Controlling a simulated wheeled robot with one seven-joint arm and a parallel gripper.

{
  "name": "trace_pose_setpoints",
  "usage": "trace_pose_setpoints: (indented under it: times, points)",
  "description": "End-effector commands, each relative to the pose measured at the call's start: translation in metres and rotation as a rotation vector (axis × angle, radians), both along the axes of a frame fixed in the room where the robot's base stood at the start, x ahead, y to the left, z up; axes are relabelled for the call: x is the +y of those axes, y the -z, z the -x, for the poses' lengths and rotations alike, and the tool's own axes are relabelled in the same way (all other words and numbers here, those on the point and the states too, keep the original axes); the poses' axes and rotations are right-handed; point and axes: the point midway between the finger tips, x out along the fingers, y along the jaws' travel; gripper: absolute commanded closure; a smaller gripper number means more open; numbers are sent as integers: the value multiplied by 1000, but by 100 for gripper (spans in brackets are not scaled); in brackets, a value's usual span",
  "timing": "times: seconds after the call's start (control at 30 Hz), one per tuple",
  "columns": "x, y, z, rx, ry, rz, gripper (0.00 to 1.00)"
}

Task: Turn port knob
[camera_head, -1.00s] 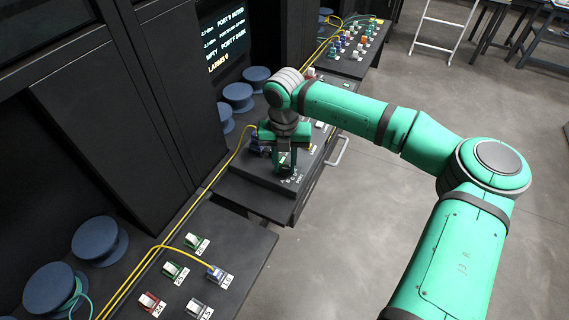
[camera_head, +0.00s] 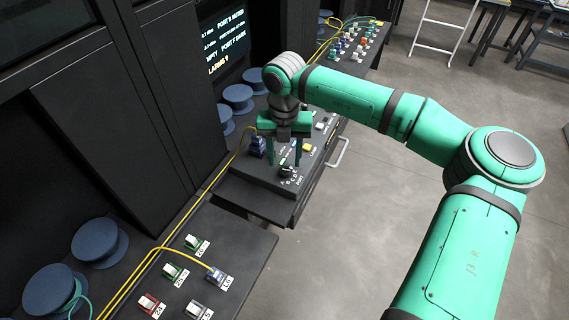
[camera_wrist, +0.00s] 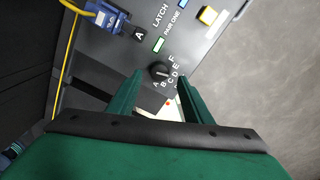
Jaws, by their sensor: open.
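The port knob (camera_wrist: 159,70) is a small dark round dial on a black panel, with letters A to F around it, in the wrist view. It also shows as a small dark knob above the PORT label in the head view (camera_head: 287,171). My gripper (camera_head: 284,160) hangs above the panel, pointing down, in the head view. In the wrist view my gripper (camera_wrist: 162,88) has its two green fingers apart with nothing between them. The knob shows just beyond the gap between the fingertips, apart from both. The exact height above it is hard to tell.
A blue connector (camera_wrist: 102,14) with a yellow cable sits beside the knob's panel, near a LATCH label. A yellow button (camera_wrist: 208,15) is also there. A screen (camera_head: 222,35) shows port text. A nearer shelf holds several coloured connectors (camera_head: 216,274). Blue spools (camera_head: 98,241) stand along the cabinet.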

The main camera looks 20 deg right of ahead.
Motion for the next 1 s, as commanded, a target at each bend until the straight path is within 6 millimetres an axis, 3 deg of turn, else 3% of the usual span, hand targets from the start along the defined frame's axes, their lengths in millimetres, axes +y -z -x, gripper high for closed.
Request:
trace_pose_setpoints:
  times: [0.2, 0.4, 1.0]
  points:
    - [0, -41, 0, -1, 0, 2, 54]
    - [0, -64, 0, 0, -1, -1, 54]
    - [0, -69, 0, 0, -1, -2, 54]
